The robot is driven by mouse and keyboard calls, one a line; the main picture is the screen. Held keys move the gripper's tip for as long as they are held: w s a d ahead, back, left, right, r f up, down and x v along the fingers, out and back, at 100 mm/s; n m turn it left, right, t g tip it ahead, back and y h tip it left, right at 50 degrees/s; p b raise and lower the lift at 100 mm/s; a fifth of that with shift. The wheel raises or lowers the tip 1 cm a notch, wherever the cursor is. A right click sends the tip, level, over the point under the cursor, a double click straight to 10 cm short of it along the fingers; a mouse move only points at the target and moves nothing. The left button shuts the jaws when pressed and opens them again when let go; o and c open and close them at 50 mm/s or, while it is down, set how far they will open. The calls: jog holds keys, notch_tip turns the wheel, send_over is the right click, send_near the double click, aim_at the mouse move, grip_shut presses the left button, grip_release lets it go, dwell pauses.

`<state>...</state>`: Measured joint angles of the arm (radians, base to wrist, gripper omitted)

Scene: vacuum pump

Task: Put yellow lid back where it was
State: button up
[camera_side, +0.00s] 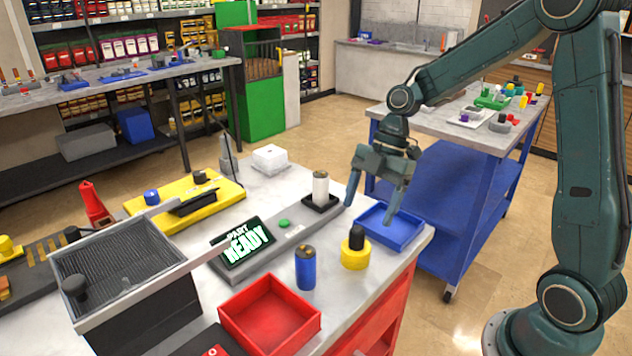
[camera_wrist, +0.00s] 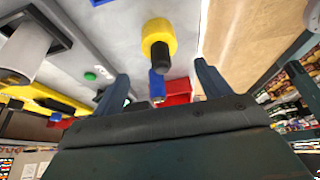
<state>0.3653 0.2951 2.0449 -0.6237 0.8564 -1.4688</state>
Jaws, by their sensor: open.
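The yellow lid (camera_side: 355,254), a thick yellow disc with a black knob on top, stands upright on the grey worktop between the blue cylinder and the blue tray. It also shows in the wrist view (camera_wrist: 158,33), at the top centre with its knob towards my gripper. My gripper (camera_side: 370,209) is open and empty, above and slightly behind the lid, near the blue tray and apart from both.
A blue cylinder (camera_side: 305,268) and a red tray (camera_side: 270,314) stand left of the lid. A white cylinder (camera_side: 320,188) stands upright in a black square holder on the grey station. The blue tray (camera_side: 414,235) is empty at the table's right edge. A "PART READY" display (camera_side: 242,243) stands further left.

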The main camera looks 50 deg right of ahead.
jog(key=shift+v, duration=1.7)
jog(key=s+a+r+m+t+h, duration=0.1)
jog(key=s+r+m, duration=0.3)
jog(key=s+m, duration=0.5)
jog(key=s+a+r+m+t+h, duration=0.2)
jog(key=s+r+m+t+h, duration=0.1)
jog(key=s+m, duration=0.6)
jog(key=shift+r+t+h, duration=0.4)
jog(key=shift+r+t, duration=0.2)
jog(key=shift+t, duration=0.2)
